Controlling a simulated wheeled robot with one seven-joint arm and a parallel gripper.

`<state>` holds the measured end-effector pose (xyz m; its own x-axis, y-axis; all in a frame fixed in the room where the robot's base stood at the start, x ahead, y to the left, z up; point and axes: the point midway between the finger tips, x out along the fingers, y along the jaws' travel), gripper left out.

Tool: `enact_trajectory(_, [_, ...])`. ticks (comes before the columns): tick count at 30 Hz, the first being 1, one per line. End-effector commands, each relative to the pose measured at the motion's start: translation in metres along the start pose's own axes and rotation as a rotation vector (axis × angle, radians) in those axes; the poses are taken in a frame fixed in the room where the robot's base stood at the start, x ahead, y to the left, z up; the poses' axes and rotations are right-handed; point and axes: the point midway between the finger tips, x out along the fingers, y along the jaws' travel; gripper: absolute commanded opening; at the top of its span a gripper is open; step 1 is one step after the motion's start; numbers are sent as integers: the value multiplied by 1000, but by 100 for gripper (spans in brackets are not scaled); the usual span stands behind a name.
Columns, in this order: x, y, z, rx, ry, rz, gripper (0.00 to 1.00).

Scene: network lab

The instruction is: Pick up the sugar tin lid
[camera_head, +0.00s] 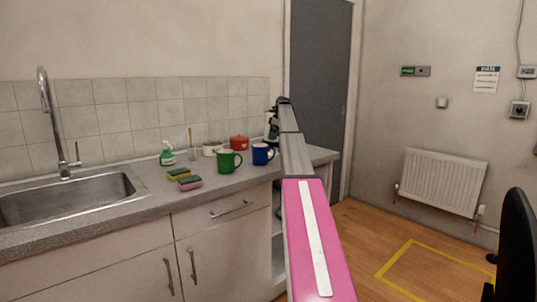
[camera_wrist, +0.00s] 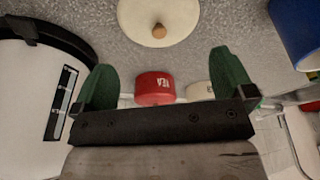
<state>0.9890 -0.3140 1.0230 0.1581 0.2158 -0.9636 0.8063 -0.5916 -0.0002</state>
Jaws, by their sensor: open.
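A round cream lid (camera_wrist: 150,35) with a small wooden knob shows at the top middle of the wrist view. It appears to lie flat on the grey speckled counter, and its upper edge is cut off. A cream tin (camera_wrist: 200,91) with partly hidden lettering stands beside a red tin (camera_wrist: 155,88) marked TEA; both are partly covered by my gripper's black bar. In the head view my gripper (camera_head: 272,122) is at the counter's far right end, partly hidden by my arm.
A blue mug (camera_head: 262,154) and a green mug (camera_head: 229,161) stand near the red tin. Sponges (camera_head: 185,178), a green spray bottle (camera_head: 167,154) and the sink (camera_head: 70,195) are further left. A white, dark-rimmed vessel (camera_wrist: 28,95) is left in the wrist view.

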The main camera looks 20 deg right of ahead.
Motion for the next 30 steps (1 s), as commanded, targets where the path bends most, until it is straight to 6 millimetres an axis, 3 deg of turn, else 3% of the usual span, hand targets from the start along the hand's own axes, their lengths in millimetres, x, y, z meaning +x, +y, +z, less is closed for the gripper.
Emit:
enact_trajectory(3, [20, 0, 0, 0, -1, -1, 100])
enact_trajectory(11, [38, 1, -2, 0, 0, 0, 100])
enact_trajectory(21, [81, 2, -7, 0, -1, 0, 100])
enact_trajectory(29, [84, 2, -7, 0, 0, 1, 100])
enact_trajectory(30, [84, 2, -7, 0, 0, 1, 87])
